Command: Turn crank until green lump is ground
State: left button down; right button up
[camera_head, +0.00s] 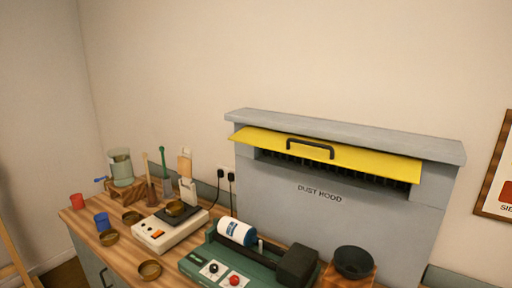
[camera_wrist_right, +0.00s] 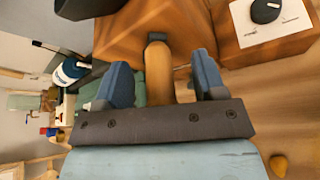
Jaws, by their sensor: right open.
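The grinder is a wooden box (camera_wrist_right: 125,38) with a black bowl-shaped hopper (camera_wrist_right: 88,6). In the head view the hopper (camera_head: 353,262) stands at the bottom right, on the wooden box (camera_head: 347,281). A rounded wooden crank handle (camera_wrist_right: 158,85) shows in the right wrist view. My right gripper (camera_wrist_right: 163,68) is open, with its blue fingers on either side of this handle. I cannot tell whether they touch it. I see no green lump; the inside of the hopper is dark in the head view. My left gripper is in neither view.
A green roller machine (camera_head: 240,264) with a white jar stands left of the grinder. A grey dust hood (camera_head: 270,200) with a yellow flap (camera_head: 350,161) stands behind. A scale (camera_head: 170,232) and several brass bowls stand further left. A yellow lump (camera_wrist_right: 278,165) lies near my right gripper.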

jog(key=s+a, duration=0.5)
jog(key=s, duration=0.2)
jog(key=shift+s, duration=0.25)
dwell(0.3)
jog(key=s+f+m+g+y, duration=0.1)
jog(key=s+f+m, duration=0.1)
jog(key=f+m, duration=0.1)
jog(key=s+a+f+m+y, duration=0.1)
jog(key=s+f+m+y, duration=0.1)
jog(key=s+f+m, duration=0.1)
jog(key=s+a+f+m+g+y, duration=0.1)
jog(key=s+f+m+y, duration=0.1)
jog(key=s+f+m, duration=0.1)
jog(key=shift+a+f+g, duration=0.2)
jog(key=shift+f+g, duration=0.1)
jog(key=shift+f, duration=0.15)
jog(key=s+d+f+m+y, duration=0.2)
jog(key=s+m, duration=0.7)
jog(key=m, duration=0.5)
notch_tip(320, 180, down, 2)
jog(key=shift+s+d+t+y, duration=0.3)
jog(key=shift+s+d+t, duration=0.1)
jog(key=shift+d, duration=0.45)
jog(key=shift+w, duration=0.1)
